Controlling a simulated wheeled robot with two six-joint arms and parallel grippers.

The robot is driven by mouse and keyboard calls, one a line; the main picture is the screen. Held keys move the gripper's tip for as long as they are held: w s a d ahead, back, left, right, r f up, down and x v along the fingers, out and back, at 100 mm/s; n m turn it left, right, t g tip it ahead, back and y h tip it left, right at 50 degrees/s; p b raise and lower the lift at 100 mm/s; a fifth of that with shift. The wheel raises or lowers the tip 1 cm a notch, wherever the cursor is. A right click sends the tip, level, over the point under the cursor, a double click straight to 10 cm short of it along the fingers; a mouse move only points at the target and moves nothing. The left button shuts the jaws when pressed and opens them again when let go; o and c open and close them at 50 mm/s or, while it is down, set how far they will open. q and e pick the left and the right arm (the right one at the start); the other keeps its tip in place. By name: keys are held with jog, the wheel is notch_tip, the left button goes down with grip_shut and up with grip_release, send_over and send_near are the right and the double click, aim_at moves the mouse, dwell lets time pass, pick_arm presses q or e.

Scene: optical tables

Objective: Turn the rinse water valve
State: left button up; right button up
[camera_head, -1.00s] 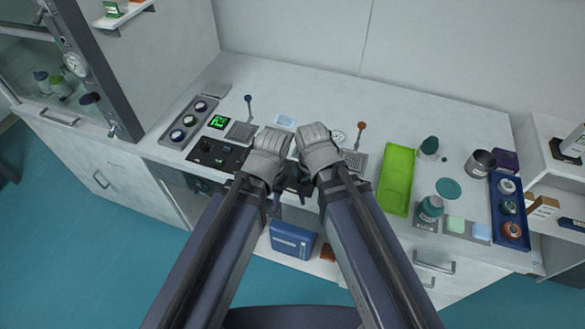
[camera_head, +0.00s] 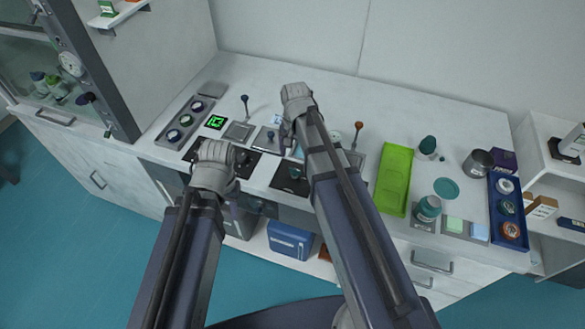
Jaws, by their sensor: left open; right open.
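Two upright levers stand on the white bench. One has a dark blue knob (camera_head: 245,99) and stands at the back left. I cannot tell from any label which is the rinse water valve. My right gripper (camera_head: 287,136) is open, hanging over the bench between the two levers and touching neither; its arm partly covers it. My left gripper (camera_head: 236,194) is open near the bench's front edge, in front of the dark panel, largely hidden by its wrist.
A grey strip with several round dials (camera_head: 184,119) and a green-lit display (camera_head: 216,122) lie at the left. A green tray (camera_head: 395,180) lies right of the orange lever. A blue tray (camera_head: 494,207) holds round items at the far right. The back of the bench is clear.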

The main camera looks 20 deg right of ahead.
aim_at(295, 170)
notch_tip(295, 170, down, 7)
jog(key=b, duration=0.7)
jog(key=shift+f, duration=0.2)
jog(key=shift+c, duration=0.2)
grip_shut()
